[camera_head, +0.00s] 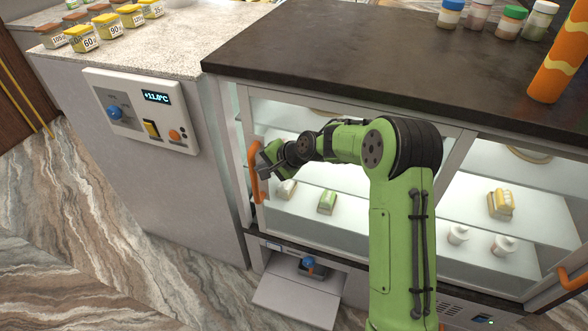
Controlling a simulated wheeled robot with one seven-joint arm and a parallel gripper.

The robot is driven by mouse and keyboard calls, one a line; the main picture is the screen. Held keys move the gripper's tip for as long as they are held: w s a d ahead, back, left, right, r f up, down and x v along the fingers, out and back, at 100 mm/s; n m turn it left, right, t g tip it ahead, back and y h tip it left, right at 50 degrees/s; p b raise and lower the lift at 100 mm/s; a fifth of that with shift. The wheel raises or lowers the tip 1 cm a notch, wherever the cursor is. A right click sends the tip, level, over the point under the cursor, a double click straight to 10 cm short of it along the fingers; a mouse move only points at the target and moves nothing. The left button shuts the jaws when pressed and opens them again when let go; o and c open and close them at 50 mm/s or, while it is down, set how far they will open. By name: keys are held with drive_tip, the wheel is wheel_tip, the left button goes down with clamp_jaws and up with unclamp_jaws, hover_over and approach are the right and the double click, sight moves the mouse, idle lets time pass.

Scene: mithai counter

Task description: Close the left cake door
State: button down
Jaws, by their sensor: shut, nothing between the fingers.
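The left cake door (258,204) is a framed glass door on the front of the display case, with an orange vertical handle (253,176) on its left edge. It looks nearly flush with the case, but I cannot tell whether a gap remains. My gripper (265,164) is shut and empty, right at the handle's upper part. I cannot tell whether it touches the handle. My green arm hides much of the door's right side.
A dark countertop (330,62) with several jars tops the case. Cakes (327,202) sit inside. A control panel (142,112) is on the cabinet to the left. A lower flap (297,297) sticks out below the door. The right door has an orange handle (573,279).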

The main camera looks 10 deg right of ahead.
sight(249, 161)
drive_tip(key=w+a, duration=0.1)
drive_tip(key=a, duration=0.1)
drive_tip(key=w+a, duration=0.1)
drive_tip(key=a, duration=0.1)
drive_tip(key=shift+w+p, duration=0.2)
drive_tip(key=shift+p, duration=0.15)
drive_tip(key=shift+a+r, duration=0.1)
drive_tip(key=shift+a, duration=0.05)
drive_tip(key=shift+a+r, duration=0.1)
